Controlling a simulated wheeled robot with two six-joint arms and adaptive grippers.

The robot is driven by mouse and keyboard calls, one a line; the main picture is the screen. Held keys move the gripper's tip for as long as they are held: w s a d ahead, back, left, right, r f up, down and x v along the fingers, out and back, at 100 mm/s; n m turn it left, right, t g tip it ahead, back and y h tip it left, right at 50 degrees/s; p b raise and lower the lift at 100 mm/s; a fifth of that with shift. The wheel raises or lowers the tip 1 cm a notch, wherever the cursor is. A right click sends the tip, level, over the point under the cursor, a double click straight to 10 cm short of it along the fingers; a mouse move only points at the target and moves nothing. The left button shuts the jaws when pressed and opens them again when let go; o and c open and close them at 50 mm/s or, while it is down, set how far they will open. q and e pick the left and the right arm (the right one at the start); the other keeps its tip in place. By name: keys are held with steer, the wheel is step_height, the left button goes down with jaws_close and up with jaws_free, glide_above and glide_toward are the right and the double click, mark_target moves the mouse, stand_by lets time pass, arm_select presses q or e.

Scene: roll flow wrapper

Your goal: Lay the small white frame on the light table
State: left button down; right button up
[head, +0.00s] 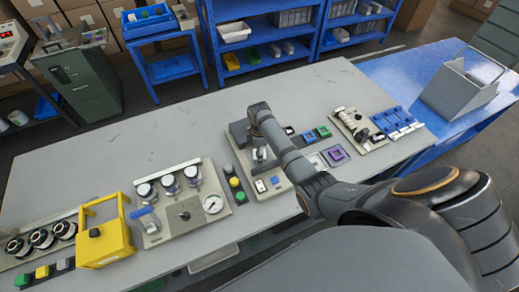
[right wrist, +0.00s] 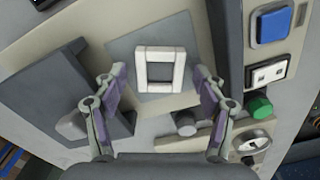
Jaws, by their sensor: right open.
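The small white frame (right wrist: 160,68) is a rectangular ring. It lies on a grey square pad (right wrist: 122,52) on a machine panel in the right wrist view. My right gripper (right wrist: 158,72) is open, one finger on each side of the frame, with visible gaps to both. I cannot tell its height above the frame. In the head view my right arm reaches over the middle panel, and I cannot make out the frame there. The light table (head: 120,140) is a long pale grey top under the panels. My left gripper is not in view.
A gauge panel (head: 184,212) and a yellow-handled box (head: 105,240) stand left. A purple square (head: 337,154) lies right. The table's back left is bare.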

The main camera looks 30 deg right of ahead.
step_height(320, 180, up, 12)
steer(key=b, duration=0.1)
stand_by(0.6)
